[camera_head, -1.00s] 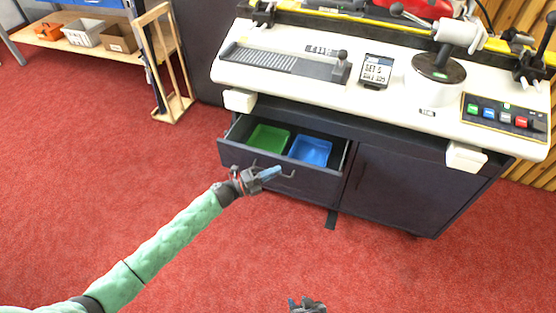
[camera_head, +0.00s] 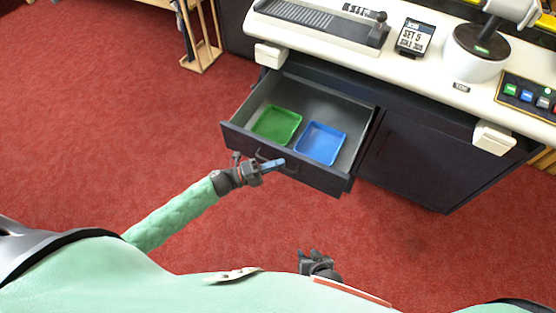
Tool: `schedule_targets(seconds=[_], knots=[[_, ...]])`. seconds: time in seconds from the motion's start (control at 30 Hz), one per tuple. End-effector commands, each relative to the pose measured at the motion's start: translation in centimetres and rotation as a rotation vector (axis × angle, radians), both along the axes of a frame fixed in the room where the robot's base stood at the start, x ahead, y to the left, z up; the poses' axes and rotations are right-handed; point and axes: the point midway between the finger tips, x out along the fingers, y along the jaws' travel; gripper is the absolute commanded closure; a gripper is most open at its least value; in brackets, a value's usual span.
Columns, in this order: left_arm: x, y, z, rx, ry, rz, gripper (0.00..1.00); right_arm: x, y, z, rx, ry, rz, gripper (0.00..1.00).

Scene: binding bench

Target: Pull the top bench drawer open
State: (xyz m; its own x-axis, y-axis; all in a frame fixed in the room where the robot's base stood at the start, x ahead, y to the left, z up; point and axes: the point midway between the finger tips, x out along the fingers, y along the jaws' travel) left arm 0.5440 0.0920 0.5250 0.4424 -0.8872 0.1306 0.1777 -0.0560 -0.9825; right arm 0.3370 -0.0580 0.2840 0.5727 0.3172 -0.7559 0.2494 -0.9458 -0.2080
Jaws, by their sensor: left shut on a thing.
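The top bench drawer (camera_head: 328,179) is dark and stands well out from the bench, open. A green tray (camera_head: 277,125) and a blue tray (camera_head: 320,143) lie inside it. My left gripper (camera_head: 270,166) is at the drawer's front, shut on the drawer handle (camera_head: 290,170); its fingers hide part of the handle. My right gripper (camera_head: 314,256) is low in the picture, well in front of the drawer and apart from it. Its jaws are too small to read clearly.
A closed cabinet door (camera_head: 425,155) is right of the drawer. A wooden rack (camera_head: 203,50) stands at the upper left. Red carpet around the drawer is clear.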

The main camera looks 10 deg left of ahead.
Motion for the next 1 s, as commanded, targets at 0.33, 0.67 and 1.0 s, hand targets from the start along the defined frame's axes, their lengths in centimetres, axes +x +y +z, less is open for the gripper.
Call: schedule_targets(seconds=[0.33, 0.67, 1.0], knots=[[0.0, 0.1, -0.1, 0.002, 0.001, 0.001, 0.81, 0.2, 0.0, 0.0, -0.001, -0.002, 0.0, 0.64], [-0.2, 0.4, -0.2, 0.001, 0.0, 0.0, 0.81, 0.1, 0.0, -0.1, 0.0, -0.001, 0.001, 0.64], [-2.3, 4.7, -0.9, 0.002, 0.003, 0.001, 0.81, -0.3, 0.0, -0.7, 0.0, 0.003, 0.0, 0.64]])
